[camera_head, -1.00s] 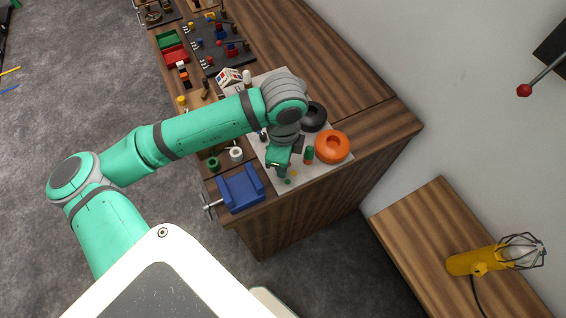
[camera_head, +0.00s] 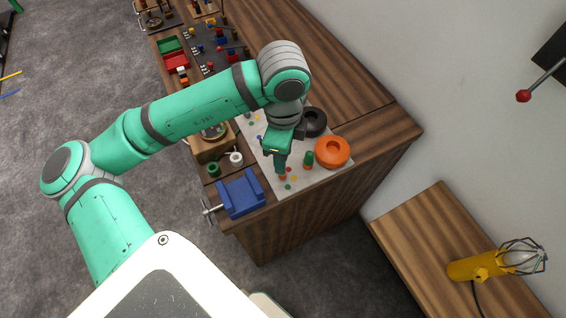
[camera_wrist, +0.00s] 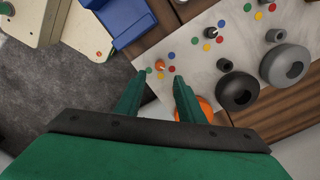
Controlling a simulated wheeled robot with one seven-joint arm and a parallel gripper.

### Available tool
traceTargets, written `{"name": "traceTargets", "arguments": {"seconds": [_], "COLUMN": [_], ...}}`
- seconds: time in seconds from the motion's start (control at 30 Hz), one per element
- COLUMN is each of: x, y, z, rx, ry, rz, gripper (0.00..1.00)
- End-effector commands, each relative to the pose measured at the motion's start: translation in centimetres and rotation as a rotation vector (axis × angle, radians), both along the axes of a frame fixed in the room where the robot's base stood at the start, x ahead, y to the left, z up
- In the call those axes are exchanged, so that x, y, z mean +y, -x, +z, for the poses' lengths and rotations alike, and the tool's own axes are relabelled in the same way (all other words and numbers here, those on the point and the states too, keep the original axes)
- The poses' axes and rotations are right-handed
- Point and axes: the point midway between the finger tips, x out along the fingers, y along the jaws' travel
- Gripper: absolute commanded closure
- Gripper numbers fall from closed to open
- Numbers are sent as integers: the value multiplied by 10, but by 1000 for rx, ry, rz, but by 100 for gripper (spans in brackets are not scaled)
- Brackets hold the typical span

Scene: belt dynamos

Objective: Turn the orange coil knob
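The orange coil knob (camera_wrist: 160,65) is small and stands on a pale board (camera_wrist: 150,92), with coloured dots around it. In the wrist view it lies between and just beyond the tips of my gripper (camera_wrist: 160,78). The two green fingers are apart, with nothing held between them. In the head view my gripper (camera_head: 281,168) points down at the near end of the board. A bit of orange knob (camera_head: 282,178) shows just below the fingertips there. I cannot tell whether the fingers touch it.
A dark wheel (camera_head: 314,122) is behind. A blue vise (camera_head: 240,193) sits at the left. A second, dark knob with dots (camera_wrist: 210,32) shows in the wrist view.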

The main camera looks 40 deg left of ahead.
Motion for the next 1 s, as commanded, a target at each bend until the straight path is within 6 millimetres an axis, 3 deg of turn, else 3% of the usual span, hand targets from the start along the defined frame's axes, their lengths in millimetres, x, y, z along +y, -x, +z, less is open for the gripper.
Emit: {"name": "traceTargets", "arguments": {"seconds": [0.1, 0.3, 1.0], "x": [0, 0, 0], "y": [-1, 0, 0], "z": [18, 32, 33], "rx": [-1, 0, 0], "ry": [0, 0, 0], "rz": [-1, 1, -1], "gripper": [65, 65, 65]}}
